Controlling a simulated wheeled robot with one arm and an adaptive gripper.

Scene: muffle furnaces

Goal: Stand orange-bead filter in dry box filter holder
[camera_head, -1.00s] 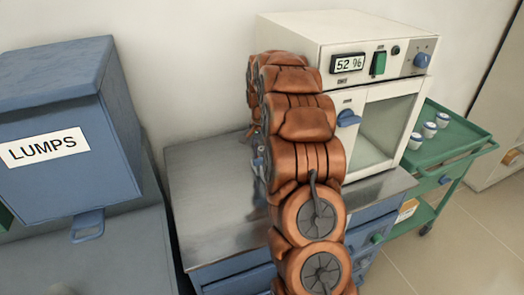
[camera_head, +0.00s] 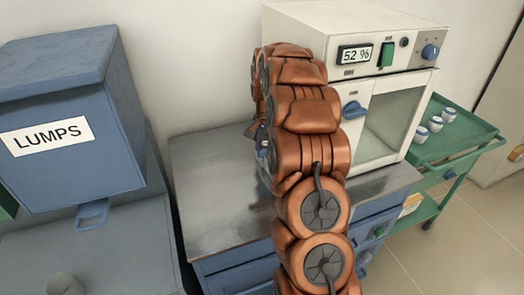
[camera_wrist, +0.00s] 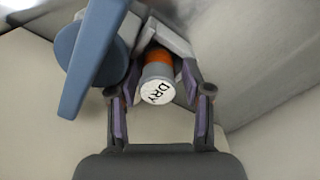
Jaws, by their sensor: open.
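The orange-bead filter (camera_wrist: 158,70) shows in the wrist view as a short cylinder with an orange band and a white end marked DRY. Its far end sits against or inside a pale grey bracket, which looks like the filter holder (camera_wrist: 172,30); how far it is seated is hidden. My gripper (camera_wrist: 159,94) is open, its fingers on either side of the filter, with gaps visible near the labelled end. The dry box (camera_head: 310,40) is the white cabinet reading 52 % in the head view. There my arm hides the gripper, filter and holder.
A blue handle (camera_wrist: 92,50) stands close left of the filter in the wrist view. The dry box rests on a steel-topped blue cabinet (camera_head: 215,190), bare at left. A blue LUMPS bin (camera_head: 70,120) stands left. A green cart (camera_head: 455,135) with small jars stands right.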

